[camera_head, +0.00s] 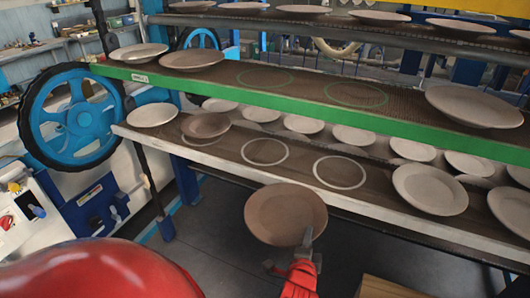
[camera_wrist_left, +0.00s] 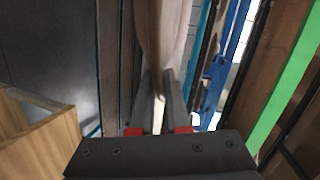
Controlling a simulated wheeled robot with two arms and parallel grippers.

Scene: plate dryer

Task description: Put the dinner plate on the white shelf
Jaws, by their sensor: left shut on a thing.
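The brown dinner plate (camera_head: 286,215) is held in front of the white shelf and slightly below its edge, its face toward the head camera. My left gripper (camera_head: 308,240) is shut on the plate's lower right rim. In the left wrist view the plate (camera_wrist_left: 166,35) shows nearly edge-on between the fingers (camera_wrist_left: 160,100). The white shelf (camera_head: 225,160) has a white front edge and a dark top. Two empty white circles show on it, between a brown plate (camera_head: 206,126) at left and a white plate (camera_head: 430,188) at right. My right gripper is not in view.
A green-edged shelf (camera_head: 300,108) with plates and two green circles hangs just above the white shelf. A blue wheel (camera_head: 82,116) stands at the left. A wooden box (camera_head: 380,287) is low at the right, also in the left wrist view (camera_wrist_left: 40,140).

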